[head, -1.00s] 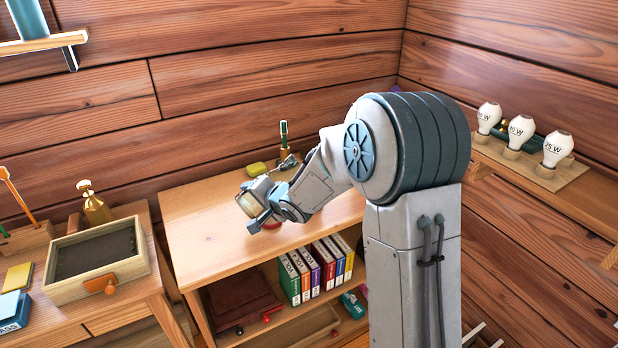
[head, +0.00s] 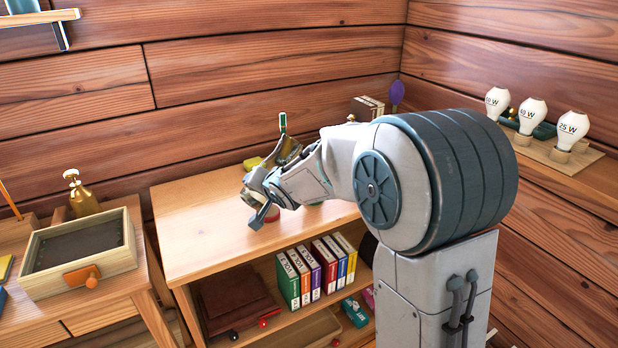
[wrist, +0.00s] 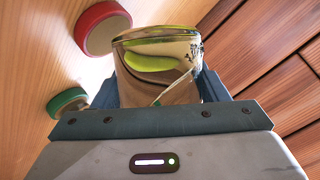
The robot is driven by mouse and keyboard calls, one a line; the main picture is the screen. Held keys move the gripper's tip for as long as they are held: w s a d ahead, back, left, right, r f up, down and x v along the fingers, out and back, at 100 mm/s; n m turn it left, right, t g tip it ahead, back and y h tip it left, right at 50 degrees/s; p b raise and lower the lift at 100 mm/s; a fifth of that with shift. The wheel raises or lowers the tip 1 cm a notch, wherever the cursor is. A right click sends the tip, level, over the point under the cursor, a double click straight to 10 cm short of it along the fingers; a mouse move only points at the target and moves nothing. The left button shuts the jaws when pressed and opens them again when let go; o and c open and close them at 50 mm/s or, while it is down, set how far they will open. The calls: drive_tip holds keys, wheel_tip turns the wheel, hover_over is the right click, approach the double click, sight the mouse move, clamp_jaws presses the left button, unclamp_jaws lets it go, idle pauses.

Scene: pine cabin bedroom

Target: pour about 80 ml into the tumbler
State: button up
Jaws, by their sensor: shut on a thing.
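My gripper (head: 258,206) is shut on a shiny, see-through or mirror-like vessel (wrist: 158,65), held over the top of the low wooden shelf unit (head: 195,225). In the wrist view the vessel stands between the two blue-grey fingers, and a yellow-green shape shows through or on it. In the head view the vessel (head: 250,197) is small and partly covered by the fingers, and its tilt is hard to judge. A red round thing (wrist: 103,28) and a green round thing (wrist: 68,102) are on the shelf top beside it. I cannot clearly pick out a separate tumbler.
Books (head: 366,108) and a purple thing (head: 397,92) stand at the back right. An open wooden tray (head: 80,280) is on the left table. The unit's left top is clear.

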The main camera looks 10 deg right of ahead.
drive_tip(key=b, duration=0.2)
drive_tip(key=shift+w+d+f+h+b, duration=0.1)
drive_tip(key=shift+d+f+h+b, duration=0.05)
drive_tip(key=shift+h+b, duration=0.15)
drive_tip(key=n+b, duration=0.1)
drive_tip(key=b, duration=0.6)
drive_tip(key=shift+t+h+b, duration=0.35)
drive_tip(key=shift+t+h, duration=0.05)
drive_tip(key=b, duration=0.3)
drive_tip(key=n+h+b, duration=0.1)
drive_tip(key=b, duration=0.2)
drive_tip(key=shift+w+d+f+b, duration=0.1)
drive_tip(key=shift+d+b, duration=0.15)
drive_tip(key=shift+b, duration=0.1)
drive_tip(key=b, duration=0.2)
drive_tip(key=shift+d+n+t+b, duration=0.15)
drive_tip(key=shift+n+t+b, duration=0.15)
drive_tip(key=shift+n, duration=0.1)
drive_tip(key=b, duration=0.2)
drive_tip(key=n+h+b, duration=0.1)
drive_tip(key=b, duration=0.2)
drive_tip(key=shift+w+d+f+t, duration=0.15)
drive_tip(key=shift+d+f+t, duration=0.1)
drive_tip(key=shift+d+t, duration=0.1)
drive_tip(key=shift+d+n+h+b, duration=0.3)
drive_tip(key=shift+h+b, duration=0.3)
drive_tip(key=shift+b, duration=0.2)
drive_tip(key=shift+w+r+t, duration=0.1)
drive_tip(key=shift+t, duration=0.15)
